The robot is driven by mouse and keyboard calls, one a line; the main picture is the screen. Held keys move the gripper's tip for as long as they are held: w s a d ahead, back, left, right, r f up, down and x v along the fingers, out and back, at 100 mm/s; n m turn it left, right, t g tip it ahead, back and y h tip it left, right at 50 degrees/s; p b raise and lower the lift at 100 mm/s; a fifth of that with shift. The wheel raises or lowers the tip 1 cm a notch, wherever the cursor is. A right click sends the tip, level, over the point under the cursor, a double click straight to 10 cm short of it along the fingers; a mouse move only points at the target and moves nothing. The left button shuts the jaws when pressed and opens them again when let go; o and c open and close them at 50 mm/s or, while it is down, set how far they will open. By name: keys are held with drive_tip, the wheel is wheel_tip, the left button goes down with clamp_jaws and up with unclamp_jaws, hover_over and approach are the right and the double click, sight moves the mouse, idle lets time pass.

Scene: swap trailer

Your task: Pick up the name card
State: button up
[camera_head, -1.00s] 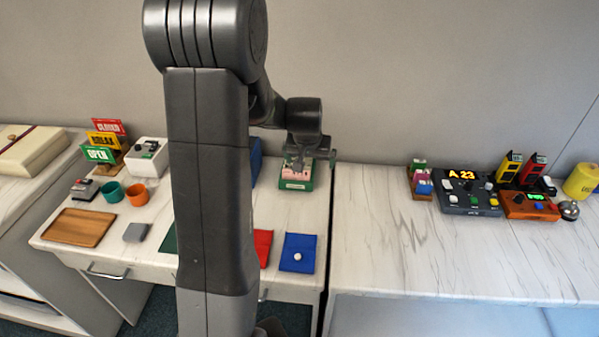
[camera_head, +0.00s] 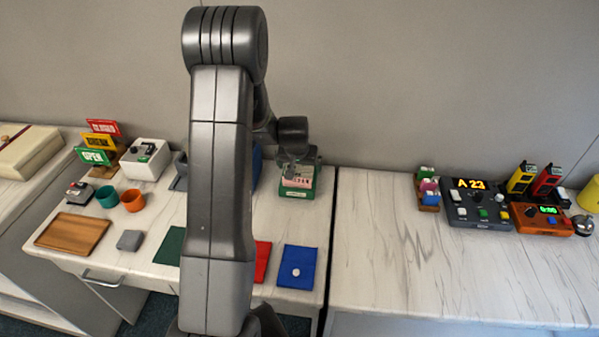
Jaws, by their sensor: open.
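A small pale pink card with dark marks (camera_head: 297,182), which looks like the name card, stands in a green holder (camera_head: 311,190) at the back right of the left table. My gripper (camera_head: 292,168) is open, pointing down right at the card's top. Its fingers are small and partly blurred against the card and holder. I cannot tell whether they straddle or touch the card.
My arm hides the middle of the left table. A blue mat (camera_head: 297,276) with a white round piece and a red mat (camera_head: 262,262) lie in front of the holder. A gap separates the right table (camera_head: 400,260), whose front is clear. Signs (camera_head: 98,141) stand far left.

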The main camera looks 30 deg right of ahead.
drive_tip(key=shift+w+f, duration=0.1)
drive_tip(key=shift+f, duration=0.15)
drive_tip(key=c, duration=0.9)
wheel_tip(320, 180, up, 10)
drive_tip(key=shift+r+b, duration=0.1)
drive_tip(key=shift+b, duration=0.4)
